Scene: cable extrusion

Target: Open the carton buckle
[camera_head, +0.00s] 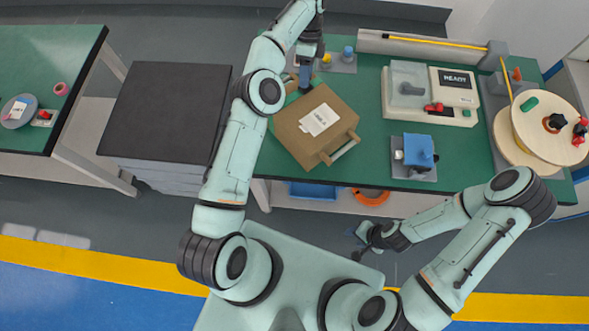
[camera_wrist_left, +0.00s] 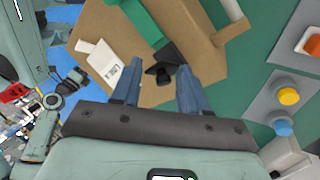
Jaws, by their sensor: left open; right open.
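The brown carton (camera_head: 292,128) lies on the green table, with a white label (camera_head: 320,120) on top and a tan handle (camera_head: 345,149) at its lower right. In the left wrist view the carton (camera_wrist_left: 205,50) fills the upper middle. A black part that looks like the buckle (camera_wrist_left: 163,73) shows between the blue fingertips. My left gripper (camera_wrist_left: 158,68) is open over the carton's edge; I cannot tell whether it touches. In the head view the left gripper (camera_head: 305,86) is at the carton's far side, and the buckle is hidden. My right gripper (camera_head: 359,245) is open and empty, in front of the table.
A machine with a display (camera_head: 455,88) and a blue device (camera_head: 419,150) stand right of the carton. A large reel (camera_head: 535,122) is at the far right. Yellow and blue buttons (camera_head: 348,53) sit behind the carton. A dark cabinet (camera_head: 165,110) stands to the left.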

